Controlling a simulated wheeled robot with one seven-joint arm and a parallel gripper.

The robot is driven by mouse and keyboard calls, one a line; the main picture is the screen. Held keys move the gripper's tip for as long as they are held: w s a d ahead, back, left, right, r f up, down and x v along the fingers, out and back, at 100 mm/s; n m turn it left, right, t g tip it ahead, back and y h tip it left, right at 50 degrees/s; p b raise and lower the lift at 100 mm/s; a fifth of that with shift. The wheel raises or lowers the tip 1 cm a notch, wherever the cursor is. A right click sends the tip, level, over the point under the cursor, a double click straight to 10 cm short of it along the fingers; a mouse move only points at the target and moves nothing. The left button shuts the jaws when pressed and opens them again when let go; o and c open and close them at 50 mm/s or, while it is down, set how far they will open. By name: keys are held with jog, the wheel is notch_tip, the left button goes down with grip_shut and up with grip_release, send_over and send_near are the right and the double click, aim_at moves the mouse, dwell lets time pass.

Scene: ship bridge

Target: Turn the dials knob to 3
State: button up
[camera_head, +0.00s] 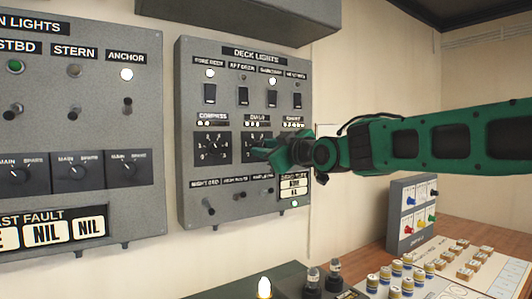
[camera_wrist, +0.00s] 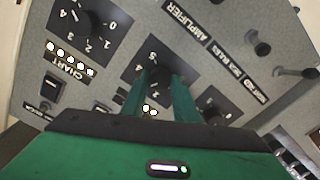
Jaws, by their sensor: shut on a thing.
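The dials knob (camera_wrist: 158,76) is dark and round on a black scale plate (camera_wrist: 133,70), the middle of three knobs in a row on the grey deck lights panel (camera_head: 245,190). My green gripper (camera_head: 264,148) reaches it from the right. In the wrist view my gripper (camera_wrist: 160,88) is shut with a finger on each side of the knob. Two small lamps (camera_wrist: 150,108) glow by the dial.
The compass knob (camera_head: 212,148) is left of it. The chart knob (camera_wrist: 88,24) is on its other side, close by. Switches (camera_head: 243,97) sit above and small toggles (camera_head: 239,200) below. Another panel (camera_head: 75,130) hangs left. A console (camera_head: 440,275) stands lower right.

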jog(key=shift+w+d+f, duration=0.2)
jog(key=shift+d+f, duration=0.05)
jog(key=shift+f, duration=0.15)
jog(key=o, duration=1.1)
jog(key=shift+w, duration=0.1)
jog(key=shift+c, duration=0.2)
jog(key=shift+a+r, duration=0.1)
jog(key=shift+r, duration=0.1)
jog(key=v, duration=1.1)
